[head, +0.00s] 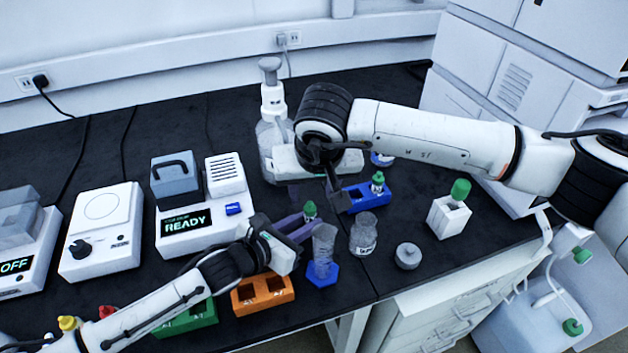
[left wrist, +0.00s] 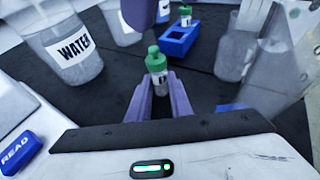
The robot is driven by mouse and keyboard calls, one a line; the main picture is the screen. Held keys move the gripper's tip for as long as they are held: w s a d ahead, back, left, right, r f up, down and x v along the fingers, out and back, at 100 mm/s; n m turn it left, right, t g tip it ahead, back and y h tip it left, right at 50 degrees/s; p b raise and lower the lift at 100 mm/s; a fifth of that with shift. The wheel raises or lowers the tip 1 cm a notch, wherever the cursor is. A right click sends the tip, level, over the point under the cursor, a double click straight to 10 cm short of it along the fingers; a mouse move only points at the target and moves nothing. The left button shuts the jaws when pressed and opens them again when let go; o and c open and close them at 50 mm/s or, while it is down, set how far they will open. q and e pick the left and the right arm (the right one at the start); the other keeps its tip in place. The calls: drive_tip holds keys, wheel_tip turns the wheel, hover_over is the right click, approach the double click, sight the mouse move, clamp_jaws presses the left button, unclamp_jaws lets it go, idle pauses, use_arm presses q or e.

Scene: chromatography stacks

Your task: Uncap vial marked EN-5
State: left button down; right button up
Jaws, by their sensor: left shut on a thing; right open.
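A small vial with a green cap (head: 310,210) is held upright between the purple fingers of my left gripper (head: 303,226). The left wrist view shows its green cap (left wrist: 156,60) and a pale label too small to read; the cap is on. My left gripper is shut on the vial's body, above the bench. My right gripper (head: 320,192) is open above and just behind the vial, partly hidden by its own wrist; a purple finger of it shows at the top of the left wrist view (left wrist: 140,12). A second green-capped vial (head: 378,181) stands in a blue rack (head: 367,199).
A large WATER bottle (head: 268,145) stands behind. A glass cylinder on a blue base (head: 322,275), a beaker (head: 363,238), an orange rack (head: 255,300) and a grey round piece (head: 407,256) are near the front. The READY device (head: 195,222) is left.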

sight(310, 204)
drive_tip(key=x, duration=0.7)
clamp_jaws()
drive_tip(key=shift+r, duration=0.2)
idle(0.7)
drive_tip(key=shift+r, duration=0.95)
drive_tip(key=shift+r, duration=2)
use_arm(q)
drive_tip(key=c, duration=1.5)
unclamp_jaws()
drive_tip(key=shift+c, duration=0.2)
